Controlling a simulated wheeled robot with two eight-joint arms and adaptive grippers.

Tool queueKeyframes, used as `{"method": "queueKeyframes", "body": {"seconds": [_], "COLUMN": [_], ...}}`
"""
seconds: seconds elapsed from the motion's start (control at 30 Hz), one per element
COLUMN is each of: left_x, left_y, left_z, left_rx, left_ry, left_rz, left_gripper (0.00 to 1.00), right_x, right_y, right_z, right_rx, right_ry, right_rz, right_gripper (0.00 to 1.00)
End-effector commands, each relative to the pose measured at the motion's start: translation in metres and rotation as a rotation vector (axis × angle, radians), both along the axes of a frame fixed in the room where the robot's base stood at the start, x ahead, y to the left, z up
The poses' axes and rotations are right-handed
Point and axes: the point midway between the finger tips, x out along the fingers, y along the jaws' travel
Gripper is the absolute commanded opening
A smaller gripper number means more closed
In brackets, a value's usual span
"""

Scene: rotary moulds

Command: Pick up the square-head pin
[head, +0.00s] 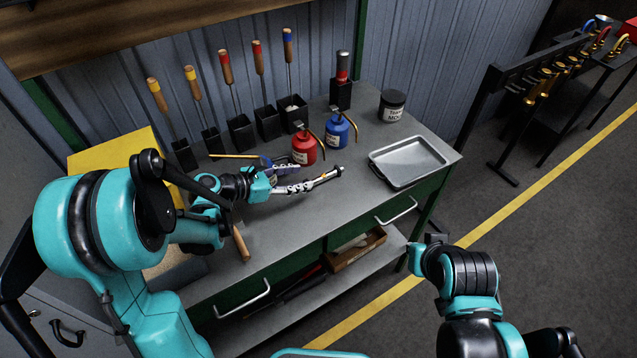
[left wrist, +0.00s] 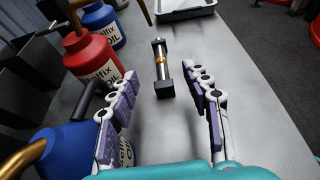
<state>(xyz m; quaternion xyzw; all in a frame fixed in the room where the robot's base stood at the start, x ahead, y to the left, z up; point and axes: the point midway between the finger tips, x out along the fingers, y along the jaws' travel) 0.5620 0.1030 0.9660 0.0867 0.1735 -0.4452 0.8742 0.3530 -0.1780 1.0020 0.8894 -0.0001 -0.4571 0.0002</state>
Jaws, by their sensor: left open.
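The square-head pin (left wrist: 161,70) lies on the workbench (left wrist: 235,60). It has a dark square head, a metal shaft and an orange band. In the left wrist view its head is at the near end, between the levels of my fingertips. In the head view the pin (head: 324,177) shows just beyond my left fingers. My left gripper (left wrist: 163,78) is open, one finger on each side of the head with gaps; it also shows low over the bench in the head view (head: 304,176). Part of my right arm shows at lower right, but no right fingers are visible.
A red oil can (head: 304,148) and a blue oil can (head: 337,131) stand just behind the pin. Another blue can (left wrist: 62,150) is close to my left finger. A metal tray (head: 408,161) is at right. Handled tools stand in black holders (head: 241,133) at the back.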

Motion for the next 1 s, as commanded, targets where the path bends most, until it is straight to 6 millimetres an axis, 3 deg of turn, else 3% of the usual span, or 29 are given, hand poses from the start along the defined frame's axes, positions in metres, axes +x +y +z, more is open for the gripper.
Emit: {"method": "queueKeyframes", "body": {"seconds": [0.2,0.47,0.7,1.0], "left_x": [0.02,0.032,0.053,0.062], "left_y": [-0.029,-0.045,-0.075,-0.085], "left_z": [-0.016,-0.024,-0.04,-0.043], "left_rx": [0.001,0.003,0.002,0.003], "left_ry": [0.0,-0.001,-0.001,-0.001], "left_rz": [-0.004,-0.002,-0.003,0.0], "left_gripper": [0.48,0.48,0.48,0.48], "right_x": [0.0,0.0,0.0,0.0], "right_y": [0.0,0.0,0.0,0.0], "right_z": [-0.012,-0.017,-0.029,-0.03], "right_rx": [0.0,0.0,0.0,0.0], "right_ry": [0.0,0.0,0.0,0.0], "right_rz": [0.0,0.0,0.0,0.0], "right_gripper": [0.0,0.0,0.0,0.0]}}
